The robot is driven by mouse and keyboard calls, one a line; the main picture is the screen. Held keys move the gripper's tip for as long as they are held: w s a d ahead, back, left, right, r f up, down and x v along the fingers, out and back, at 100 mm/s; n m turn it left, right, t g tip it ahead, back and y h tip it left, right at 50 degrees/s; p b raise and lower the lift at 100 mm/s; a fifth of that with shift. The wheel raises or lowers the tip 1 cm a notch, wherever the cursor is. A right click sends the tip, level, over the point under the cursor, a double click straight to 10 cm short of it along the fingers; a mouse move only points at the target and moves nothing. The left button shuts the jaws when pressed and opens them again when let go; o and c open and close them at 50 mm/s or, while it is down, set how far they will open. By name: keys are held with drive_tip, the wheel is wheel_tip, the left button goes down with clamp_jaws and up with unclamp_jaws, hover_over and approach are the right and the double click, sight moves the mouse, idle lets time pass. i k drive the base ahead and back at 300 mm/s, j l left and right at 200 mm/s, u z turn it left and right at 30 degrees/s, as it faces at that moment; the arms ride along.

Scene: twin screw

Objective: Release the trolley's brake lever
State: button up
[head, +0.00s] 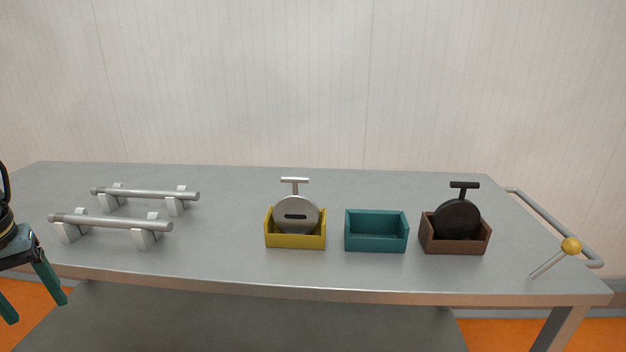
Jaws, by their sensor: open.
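The trolley (230,260) has a grey metal top. Its brake lever (548,264) is a thin grey rod with a yellow ball knob (571,246), at the right end near the front corner. The rod leans up to the right, with the knob in front of the push handle in the picture. My gripper (35,296) is at the far left edge, partly cut off by the frame. Its two green fingers are apart and empty, in front of the trolley's left front edge, far from the lever. The lever's lower mounting is not clear.
Two grey bars (110,222) rest on white supports at the left. A yellow box (296,242) holds a silver disc with T-handle. A teal box (376,243) is empty. A brown box (455,247) holds a dark disc. A push handle (550,222) runs along the right end.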

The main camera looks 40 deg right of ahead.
sight(570, 246)
drive_tip(key=z, duration=0.5)
drive_tip(key=k+j+z, duration=0.1)
drive_tip(key=z, duration=0.85)
drive_tip(key=k+z, duration=0.1)
drive_tip(key=z, duration=0.85)
drive_tip(key=i+j, duration=0.35)
drive_tip(key=j, duration=0.15)
